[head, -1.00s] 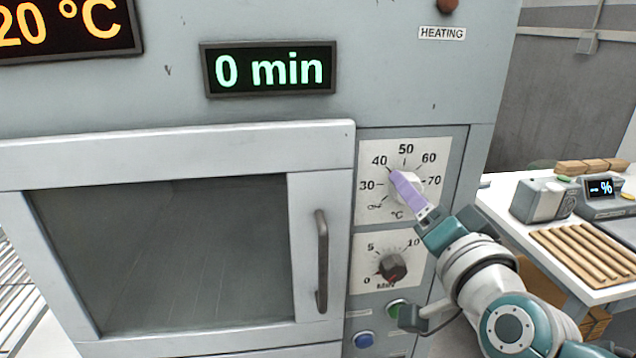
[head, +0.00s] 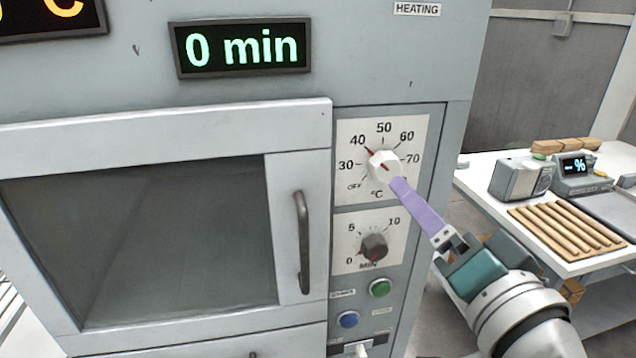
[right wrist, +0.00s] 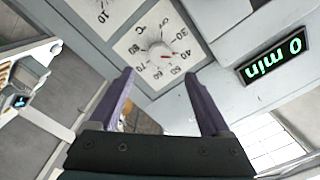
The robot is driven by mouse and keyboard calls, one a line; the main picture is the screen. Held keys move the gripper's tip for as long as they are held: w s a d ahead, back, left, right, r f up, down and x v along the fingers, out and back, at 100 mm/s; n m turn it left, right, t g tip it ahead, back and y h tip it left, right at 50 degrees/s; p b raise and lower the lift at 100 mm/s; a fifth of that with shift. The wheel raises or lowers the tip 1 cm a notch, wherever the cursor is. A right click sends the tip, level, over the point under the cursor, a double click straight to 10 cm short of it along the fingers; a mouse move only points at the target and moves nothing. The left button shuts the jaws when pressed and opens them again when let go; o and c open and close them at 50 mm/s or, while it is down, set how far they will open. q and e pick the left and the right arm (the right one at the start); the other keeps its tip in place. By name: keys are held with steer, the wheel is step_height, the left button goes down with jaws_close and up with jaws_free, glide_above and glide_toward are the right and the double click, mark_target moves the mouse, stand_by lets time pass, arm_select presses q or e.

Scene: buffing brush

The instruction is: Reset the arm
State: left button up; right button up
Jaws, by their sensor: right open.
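My right gripper (head: 398,184) is in front of the oven's control panel, its purple fingertips just below and right of the white temperature knob (head: 384,166). In the right wrist view the two purple fingers (right wrist: 160,85) stand apart with nothing between them, and the temperature knob (right wrist: 160,52) shows beyond them, clear of the fingers. The knob's red mark points at about 40 on its dial. My left gripper is not in view.
The display (head: 241,47) reads 0 min. At right, a white table (head: 480,177) holds wooden sticks (head: 565,235) and a meter (head: 580,166).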

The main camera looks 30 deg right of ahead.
steer(key=shift+v, duration=0.8)
steer(key=shift+w, duration=0.1)
